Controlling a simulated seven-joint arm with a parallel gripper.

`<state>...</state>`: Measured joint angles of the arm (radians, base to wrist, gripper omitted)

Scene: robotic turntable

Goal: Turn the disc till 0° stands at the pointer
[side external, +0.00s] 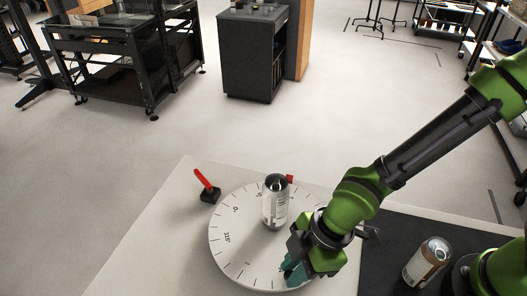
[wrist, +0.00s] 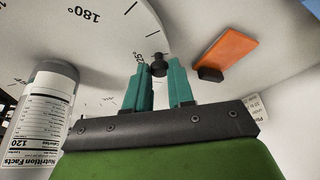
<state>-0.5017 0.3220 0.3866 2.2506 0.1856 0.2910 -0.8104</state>
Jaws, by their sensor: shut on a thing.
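The white disc (side external: 240,262) with degree marks lies on the light table. In the side view, a small label that looks like 0° (side external: 236,209) is near the red pointer (side external: 203,181), which stands on a black base at the disc's upper left; exact alignment is too small to tell. My gripper (side external: 293,272) is low over the disc's front right edge. In the wrist view, my gripper's teal fingers (wrist: 158,82) are shut on a small black knob (wrist: 159,64) near the rim. The 180° label (wrist: 83,14) shows there too.
A can (side external: 276,203) stands upright on the disc, with a small red piece (side external: 290,178) partly behind it. Another can (side external: 427,262) stands on the dark mat at right. The wrist view shows an orange piece (wrist: 228,52) on a black base outside the disc. The table at left is clear.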

